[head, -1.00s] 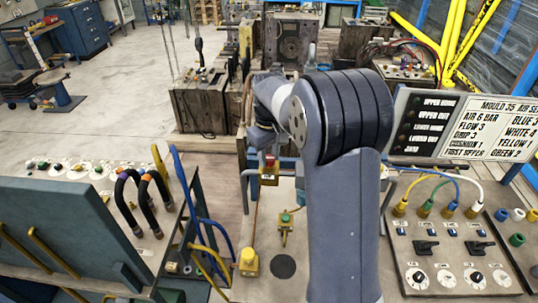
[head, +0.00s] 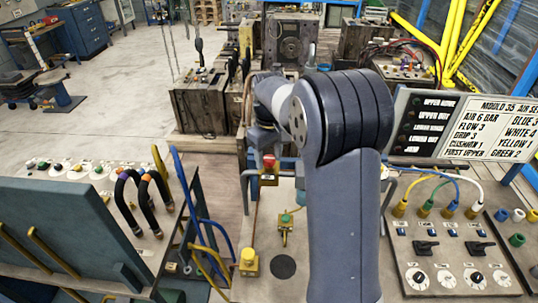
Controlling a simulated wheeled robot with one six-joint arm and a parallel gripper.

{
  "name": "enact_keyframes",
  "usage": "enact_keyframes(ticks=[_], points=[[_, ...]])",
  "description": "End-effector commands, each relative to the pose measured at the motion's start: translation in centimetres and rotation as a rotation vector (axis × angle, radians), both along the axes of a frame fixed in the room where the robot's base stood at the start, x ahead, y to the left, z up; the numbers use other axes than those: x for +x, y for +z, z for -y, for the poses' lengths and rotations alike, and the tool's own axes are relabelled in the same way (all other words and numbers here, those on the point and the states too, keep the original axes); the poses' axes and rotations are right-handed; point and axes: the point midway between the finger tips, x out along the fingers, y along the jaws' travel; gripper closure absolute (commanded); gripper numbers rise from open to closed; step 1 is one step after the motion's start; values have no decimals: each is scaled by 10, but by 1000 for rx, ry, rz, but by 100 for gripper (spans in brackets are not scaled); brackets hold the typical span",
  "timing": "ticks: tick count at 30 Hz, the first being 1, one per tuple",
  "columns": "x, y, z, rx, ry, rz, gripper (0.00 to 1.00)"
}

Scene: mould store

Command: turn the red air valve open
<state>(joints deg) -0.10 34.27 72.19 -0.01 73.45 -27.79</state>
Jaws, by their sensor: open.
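A red part on a small yellow box (head: 268,175) stands just below my wrist in the head view. It may be the red air valve, but it is too small to tell its shape or which way it is turned. My arm fills the centre, and its grey wrist hangs just above and beside this box. My gripper's fingers cannot be made out; they seem hidden behind my arm. Whether they touch the red part cannot be seen.
A yellow knob (head: 248,262) and a small yellow-green fitting (head: 286,225) sit on the pale plate below. A panel of dials and coloured hoses (head: 455,255) stands right, under a lettered sign (head: 495,128). A dark blue panel (head: 60,240) stands left. Open floor lies upper left.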

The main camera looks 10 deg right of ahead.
Motion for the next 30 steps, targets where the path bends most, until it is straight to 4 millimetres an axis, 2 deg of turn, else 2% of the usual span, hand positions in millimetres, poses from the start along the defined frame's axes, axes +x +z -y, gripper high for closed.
enact_keyframes(ticks=[8, 11, 21, 25, 30], points=[[0, 4, 0, 0, -1, 0, 47], [1, 17, 0, 0, -1, 4, 47], [1, 84, 0, 0, 0, 4, 47], [0, 100, 0, 0, 0, 1, 47], [0, 108, 0, 0, 0, -1, 47]])
